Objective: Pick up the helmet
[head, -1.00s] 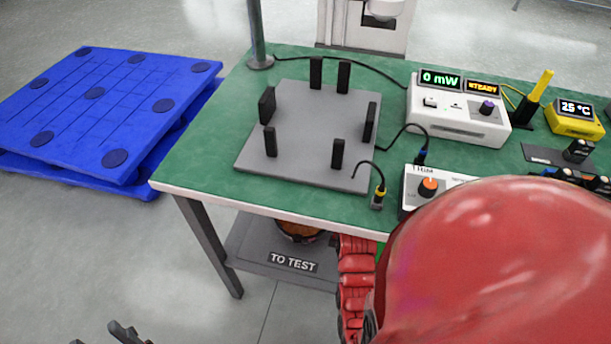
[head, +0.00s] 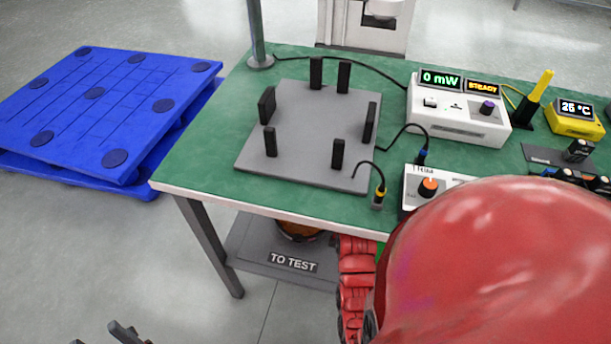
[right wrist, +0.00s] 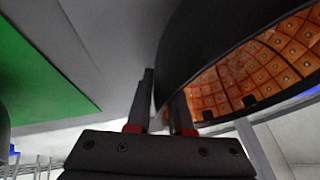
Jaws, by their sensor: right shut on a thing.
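The helmet (head: 300,229) shows only in part in the head view, on the lower shelf under the green table's front edge. I see its dark rim and orange inside; the tabletop hides the rest. In the right wrist view the helmet (right wrist: 262,72) has a dark shell and an orange lining with small studs. My right gripper (right wrist: 160,92) is shut on the helmet's rim. In the head view the right gripper is hidden. My left gripper (head: 96,334) is at the bottom left edge, partly cut off, its fingers apart and empty.
The lower shelf (head: 255,252) bears a "TO TEST" label. A grey plate (head: 305,130) with several black posts lies on the green table (head: 215,165). A white meter (head: 455,120) and cables are at the right. A blue pallet (head: 70,115) stands at the left, with bare floor in front.

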